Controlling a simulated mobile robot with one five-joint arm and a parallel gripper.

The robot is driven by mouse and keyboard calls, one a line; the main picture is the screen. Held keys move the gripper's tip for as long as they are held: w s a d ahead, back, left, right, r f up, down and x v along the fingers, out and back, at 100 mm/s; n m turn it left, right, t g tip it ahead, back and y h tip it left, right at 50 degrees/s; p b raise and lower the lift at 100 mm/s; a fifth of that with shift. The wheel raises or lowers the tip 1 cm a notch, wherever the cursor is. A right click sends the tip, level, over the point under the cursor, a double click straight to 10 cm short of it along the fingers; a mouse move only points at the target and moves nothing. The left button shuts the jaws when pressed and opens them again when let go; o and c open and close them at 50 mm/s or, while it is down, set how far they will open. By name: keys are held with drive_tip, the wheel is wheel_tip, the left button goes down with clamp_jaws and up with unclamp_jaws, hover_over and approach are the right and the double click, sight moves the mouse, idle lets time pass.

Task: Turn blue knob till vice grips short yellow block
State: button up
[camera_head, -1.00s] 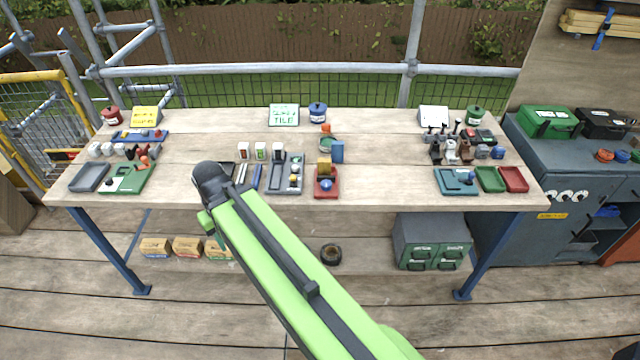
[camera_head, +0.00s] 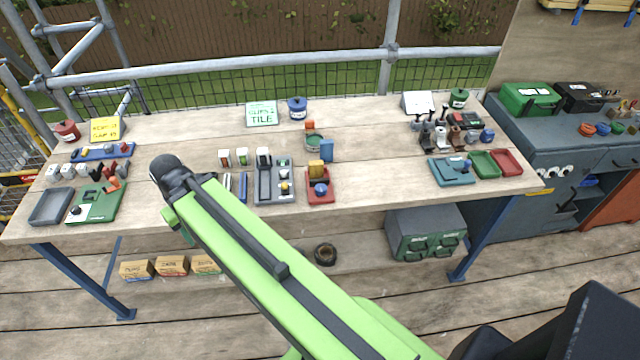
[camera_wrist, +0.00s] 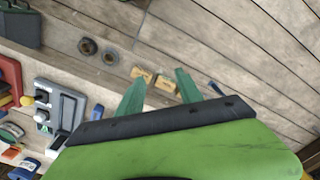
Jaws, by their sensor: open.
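A small red vice (camera_head: 320,198) stands on the bench near its front edge, right of centre. It has a blue knob (camera_head: 321,188) at its front. A yellow block (camera_head: 316,168) sits at its back; whether the jaws touch it is too small to tell. In the wrist view a red body, likely the vice (camera_wrist: 10,82), is cut off at the left edge. My gripper (camera_wrist: 159,85) is open and empty, its two green fingers apart. In the head view it is mostly hidden behind my arm, in front of the bench and left of the vice.
A green tray fixture (camera_head: 97,203) is at the left, a teal one (camera_head: 451,171) at the right. The shelf below holds boxes (camera_head: 172,265) and dark rings (camera_head: 325,254).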

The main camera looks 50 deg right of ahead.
drive_tip(key=w+d+r+p, duration=0.1)
drive_tip(key=d+r+p, duration=0.2)
drive_tip(key=d, duration=0.4)
wheel_tip(320, 180, up, 7)
drive_tip(key=m+p, duration=0.2)
drive_tip(key=p, duration=0.5)
hover_over(321, 187)
wheel_tip(321, 187, down, 17)
drive_tip(key=b, duration=1.7)
drive_tip(key=shift+a+f, duration=0.1)
drive_tip(key=shift+f, duration=0.05)
